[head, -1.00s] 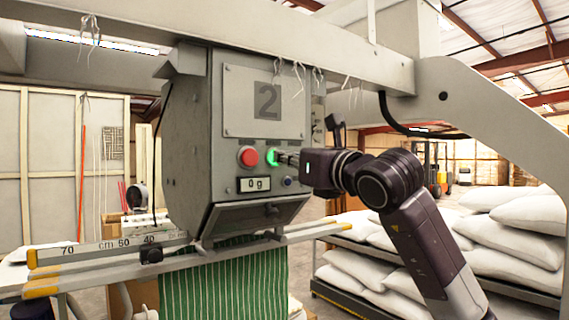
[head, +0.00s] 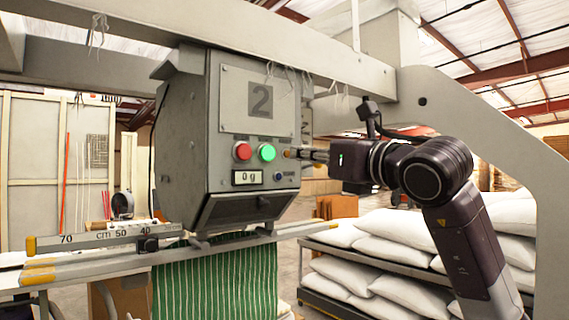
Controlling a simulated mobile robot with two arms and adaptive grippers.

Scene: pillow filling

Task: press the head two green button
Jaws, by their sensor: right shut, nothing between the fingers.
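The head two box (head: 185,150) is a grey metal housing with a plate marked 2 (head: 258,100). Its green button (head: 267,153) is lit and fully visible, beside a red button (head: 242,151) on its left. A small display (head: 247,177) below reads 0 g. My right gripper (head: 290,153) is shut and empty. Its tips point left toward the panel, a little to the right of the green button and apart from it. My left gripper is not in view.
A green striped cloth (head: 215,280) hangs under the box. A ruler bar (head: 100,238) runs along the front left. White pillows (head: 390,232) are stacked on a rack at right. A grey beam (head: 300,45) crosses above.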

